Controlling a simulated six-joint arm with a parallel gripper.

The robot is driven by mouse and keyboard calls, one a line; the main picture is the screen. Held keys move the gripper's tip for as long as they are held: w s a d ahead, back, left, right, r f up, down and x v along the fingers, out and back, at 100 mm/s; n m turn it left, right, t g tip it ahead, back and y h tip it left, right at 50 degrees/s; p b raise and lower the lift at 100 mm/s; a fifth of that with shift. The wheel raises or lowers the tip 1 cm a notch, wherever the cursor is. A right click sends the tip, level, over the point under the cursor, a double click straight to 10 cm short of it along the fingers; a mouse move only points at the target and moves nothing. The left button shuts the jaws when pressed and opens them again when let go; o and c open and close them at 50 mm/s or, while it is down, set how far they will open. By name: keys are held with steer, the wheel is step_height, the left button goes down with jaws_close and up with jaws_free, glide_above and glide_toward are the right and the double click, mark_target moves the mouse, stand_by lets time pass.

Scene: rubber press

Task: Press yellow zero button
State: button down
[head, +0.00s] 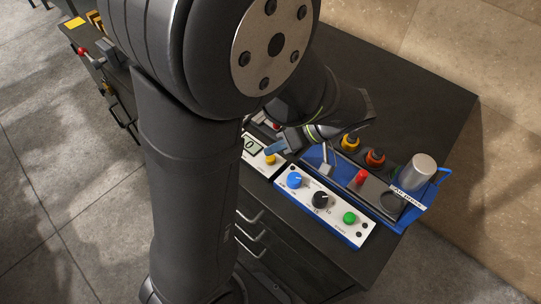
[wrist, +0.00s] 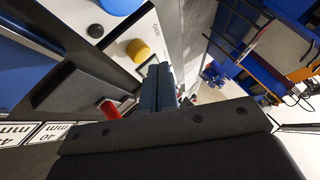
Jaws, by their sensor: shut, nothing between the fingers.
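The yellow zero button (head: 270,160) sits on a white panel (head: 259,167) beside a small display (head: 250,145) that reads 0. In the wrist view the yellow button (wrist: 138,51) stands just left of my fingertips, with a printed label beside it. My gripper (head: 270,149) is shut and empty, its blue-grey fingers reaching down from the right close to the button and display. In the wrist view my gripper (wrist: 160,72) partly covers the display. A gap seems to show between fingers and button. My arm hides the panel's left part in the head view.
A white control box with a blue knob (head: 295,180), black knob (head: 320,199) and green button (head: 349,218) stands in front right. Behind it, a blue-framed fixture holds a red handle (head: 361,177) and a metal cylinder (head: 418,170). The dark tabletop (head: 425,95) is clear at the back.

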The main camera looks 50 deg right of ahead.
mark_target(275, 158)
steer(key=shift+r, duration=2.5)
steer(key=shift+f, duration=0.1)
step_height(275, 158, up, 4)
steer(key=shift+f, duration=0.1)
